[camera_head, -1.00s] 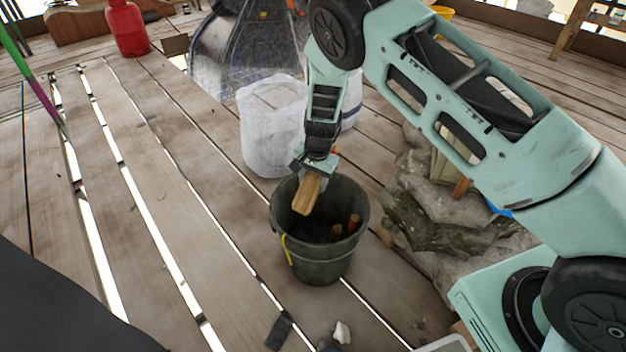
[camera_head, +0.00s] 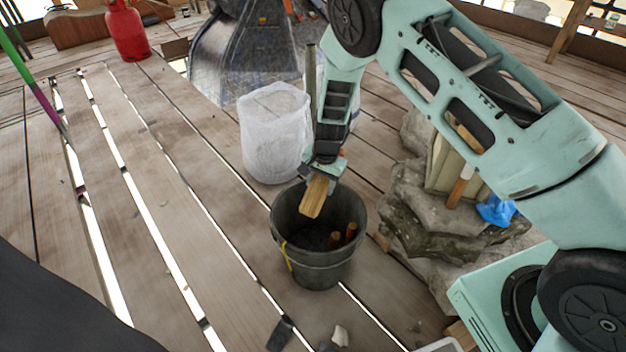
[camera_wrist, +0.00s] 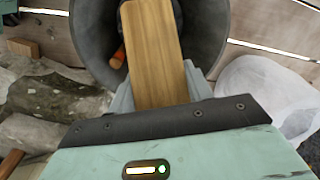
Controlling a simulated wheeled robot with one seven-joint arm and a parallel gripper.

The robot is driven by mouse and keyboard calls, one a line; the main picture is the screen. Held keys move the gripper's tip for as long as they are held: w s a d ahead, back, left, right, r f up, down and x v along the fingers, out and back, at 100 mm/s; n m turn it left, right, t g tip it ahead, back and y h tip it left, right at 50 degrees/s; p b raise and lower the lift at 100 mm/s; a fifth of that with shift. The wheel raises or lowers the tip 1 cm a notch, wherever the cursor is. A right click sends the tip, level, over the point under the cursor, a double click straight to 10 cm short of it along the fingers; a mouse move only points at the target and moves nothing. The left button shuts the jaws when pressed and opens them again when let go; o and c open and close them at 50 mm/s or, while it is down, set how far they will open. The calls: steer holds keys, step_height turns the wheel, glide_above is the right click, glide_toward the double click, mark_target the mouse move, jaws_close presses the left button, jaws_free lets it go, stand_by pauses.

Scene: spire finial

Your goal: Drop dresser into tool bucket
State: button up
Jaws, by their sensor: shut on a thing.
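The dresser, a flat wooden block (camera_head: 315,196), is held in my gripper (camera_head: 322,177) over the mouth of the tool bucket. My gripper is shut on the block's upper end, and the block hangs tilted with its lower end at or just inside the rim. The wooden block (camera_wrist: 153,50) fills the middle of the wrist view, with the grey bucket wall (camera_wrist: 92,45) around it. The dark grey tool bucket (camera_head: 318,268) stands upright on the planks. Orange-brown handles (camera_head: 343,236) show inside it. The block's underside is hidden.
A white sack (camera_head: 273,135) stands behind the bucket. Stones (camera_head: 432,225) are piled to its right, with a blue cloth (camera_head: 497,210) there. A red cylinder (camera_head: 127,32) stands far back left. Small debris (camera_head: 281,333) lies in front. The planks on the left are mostly clear, with open gaps between them.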

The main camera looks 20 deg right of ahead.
steer(key=shift+s+d+r, duration=0.25)
steer(key=shift+r, duration=0.15)
steer(key=shift+s+f, duration=0.1)
steer(key=shift+f, duration=0.05)
step_height(320, 180, down, 6)
steer(key=b, duration=0.5)
steer(key=o, duration=1.2)
steer(key=shift+o, duration=0.2)
step_height(320, 180, up, 18)
steer(key=s+d+p, duration=0.1)
steer(key=p, duration=0.3)
steer(key=shift+d+f+p, duration=0.2)
steer(key=shift+f+p, duration=0.05)
steer(key=shift+p, duration=0.15)
steer(key=shift+s, duration=0.1)
